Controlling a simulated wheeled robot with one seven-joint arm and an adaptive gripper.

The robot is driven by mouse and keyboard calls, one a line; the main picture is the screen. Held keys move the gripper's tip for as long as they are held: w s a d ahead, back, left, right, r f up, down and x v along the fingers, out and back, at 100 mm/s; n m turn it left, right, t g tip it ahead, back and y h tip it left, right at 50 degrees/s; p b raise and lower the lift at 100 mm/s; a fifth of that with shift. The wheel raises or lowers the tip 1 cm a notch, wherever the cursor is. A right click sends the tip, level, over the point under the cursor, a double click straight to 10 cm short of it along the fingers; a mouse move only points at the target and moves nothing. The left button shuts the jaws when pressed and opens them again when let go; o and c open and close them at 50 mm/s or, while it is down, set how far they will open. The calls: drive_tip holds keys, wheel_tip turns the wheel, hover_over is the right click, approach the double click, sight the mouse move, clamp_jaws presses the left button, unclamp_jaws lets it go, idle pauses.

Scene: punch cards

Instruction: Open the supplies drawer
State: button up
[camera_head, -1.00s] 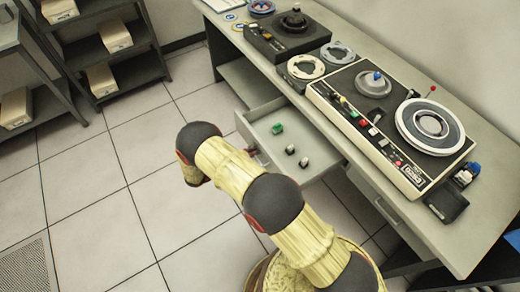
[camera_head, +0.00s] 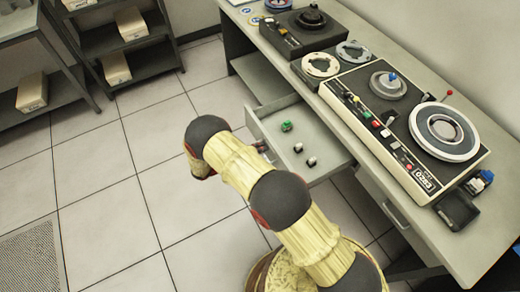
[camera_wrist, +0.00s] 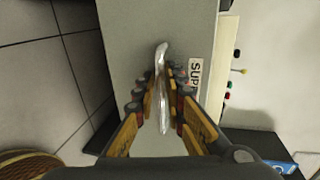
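The supplies drawer (camera_head: 330,158) is pulled partly out of the desk in the head view. A green item (camera_head: 287,126) and two small black-and-white items (camera_head: 304,154) lie inside it. In the wrist view, a pale label reading "SUP" (camera_wrist: 194,73) is on the drawer front, partly hidden by a finger. The metal drawer handle (camera_wrist: 162,60) runs between the fingers of my gripper (camera_wrist: 161,93), which are closed in around it. In the head view my arm hides most of the gripper.
The grey desk (camera_head: 450,245) carries a tape deck (camera_head: 345,112) and a dark unit (camera_head: 300,32). A closed drawer (camera_head: 385,205) is right of the open one. Shelving with boxes (camera_head: 115,68) stands at the back left. The tiled floor on the left is clear.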

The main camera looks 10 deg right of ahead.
drive_tip(key=v, duration=1.2)
